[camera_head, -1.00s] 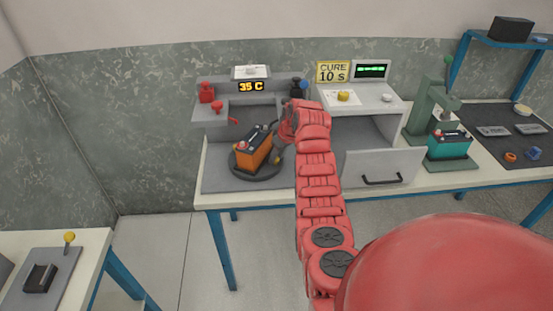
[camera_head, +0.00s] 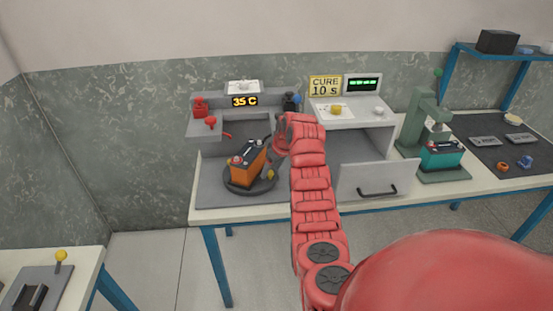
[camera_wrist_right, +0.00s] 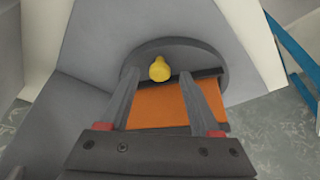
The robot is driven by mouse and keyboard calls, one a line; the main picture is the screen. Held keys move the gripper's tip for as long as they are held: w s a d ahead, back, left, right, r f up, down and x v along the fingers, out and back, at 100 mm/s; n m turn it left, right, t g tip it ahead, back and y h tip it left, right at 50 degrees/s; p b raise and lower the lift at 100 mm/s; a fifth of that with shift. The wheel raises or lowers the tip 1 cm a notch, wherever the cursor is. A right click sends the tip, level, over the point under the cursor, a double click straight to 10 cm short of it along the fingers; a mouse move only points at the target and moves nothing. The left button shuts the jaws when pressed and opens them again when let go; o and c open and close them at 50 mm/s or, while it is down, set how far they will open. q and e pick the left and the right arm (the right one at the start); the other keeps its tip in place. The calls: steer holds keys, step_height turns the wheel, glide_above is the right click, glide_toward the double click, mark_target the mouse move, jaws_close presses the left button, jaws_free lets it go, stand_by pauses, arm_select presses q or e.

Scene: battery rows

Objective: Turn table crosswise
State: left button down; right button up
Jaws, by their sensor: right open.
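The round dark grey turntable (camera_head: 238,187) sits on the bench with an orange and black battery (camera_head: 246,162) standing on it. A yellow knob (camera_head: 270,174) is at the turntable's right side. In the right wrist view the disc (camera_wrist_right: 212,70), the yellow knob (camera_wrist_right: 160,69) and the battery's orange side (camera_wrist_right: 165,106) show. My right gripper (camera_head: 272,160) is beside the battery at the knob side. In the wrist view its open fingers (camera_wrist_right: 159,78) lie left and right of the knob, with gaps between. My left gripper is not in view.
Behind the turntable stands a grey station with a 35 C display (camera_head: 245,101) and red knobs (camera_head: 199,106). An open cabinet with a handled front panel (camera_head: 375,180) is to the right. A green press (camera_head: 430,130) holds a teal battery (camera_head: 441,155).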

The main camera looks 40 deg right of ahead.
steer(key=p+v, duration=0.5)
steer(key=v, duration=1.2)
